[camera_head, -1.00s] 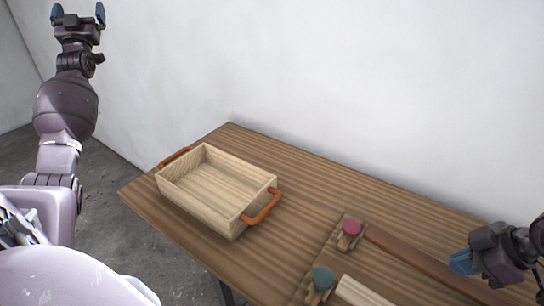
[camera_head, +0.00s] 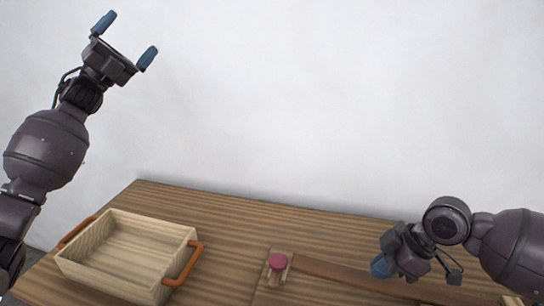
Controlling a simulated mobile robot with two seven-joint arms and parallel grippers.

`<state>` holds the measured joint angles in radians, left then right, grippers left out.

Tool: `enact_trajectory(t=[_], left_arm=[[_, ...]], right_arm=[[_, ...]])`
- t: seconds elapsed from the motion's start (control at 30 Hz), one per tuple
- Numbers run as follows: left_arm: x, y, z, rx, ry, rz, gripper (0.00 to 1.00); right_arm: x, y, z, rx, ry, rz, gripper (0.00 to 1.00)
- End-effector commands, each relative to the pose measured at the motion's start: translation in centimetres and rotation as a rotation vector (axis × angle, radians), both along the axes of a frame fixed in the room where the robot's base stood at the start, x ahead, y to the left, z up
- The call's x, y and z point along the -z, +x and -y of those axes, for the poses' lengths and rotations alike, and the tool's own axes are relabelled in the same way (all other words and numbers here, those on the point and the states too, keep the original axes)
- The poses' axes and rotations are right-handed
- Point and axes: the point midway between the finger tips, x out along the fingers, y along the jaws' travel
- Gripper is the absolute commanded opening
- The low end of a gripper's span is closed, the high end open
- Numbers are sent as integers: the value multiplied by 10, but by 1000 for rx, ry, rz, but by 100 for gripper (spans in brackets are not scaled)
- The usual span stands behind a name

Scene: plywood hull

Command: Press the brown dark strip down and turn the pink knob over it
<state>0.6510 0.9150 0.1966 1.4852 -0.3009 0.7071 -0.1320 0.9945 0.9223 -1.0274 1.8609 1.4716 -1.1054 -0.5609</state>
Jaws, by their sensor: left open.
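The brown dark strip (camera_head: 335,275) lies along the wooden table, running from beside the pink knob toward the lower right, partly hidden behind my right gripper. The pink knob (camera_head: 277,261) sits on a small wooden piece at the strip's left end. My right gripper (camera_head: 381,266) is low over the strip, its blue fingertips pointing left and down; I cannot tell if it touches the strip or whether its jaws are apart. My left gripper (camera_head: 128,37) is raised high at the upper left, open and empty, far from the strip and knob.
A light wooden tray (camera_head: 168,290) with orange handles stands on the left of the table (camera_head: 230,215). A white wall (camera_head: 300,100) rises behind the table. The table top between tray and knob is clear.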

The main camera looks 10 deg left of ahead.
Motion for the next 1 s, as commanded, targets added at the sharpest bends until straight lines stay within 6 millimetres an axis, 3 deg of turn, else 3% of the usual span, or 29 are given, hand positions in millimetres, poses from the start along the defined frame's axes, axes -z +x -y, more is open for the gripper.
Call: enact_trajectory(t=[0.1, 0.37, 0.6, 0.8, 1.0], left_arm=[[11, 5, 57, 72, 152, 18, 100], [53, -1, 174, 243, 509, 68, 100], [112, -24, 270, 422, 888, 136, 100], [176, -54, 331, 584, 1255, 209, 100], [240, -83, 361, 722, 1635, 293, 100]], right_arm=[[0, 0, 0, 0, 0, 0, 0], [0, 0, 0, 0, 0, 0, 0], [0, 0, 0, 0, 0, 0, 0], [0, 0, 0, 0, 0, 0, 0], [0, 0, 0, 0, 0, 0, 0]])
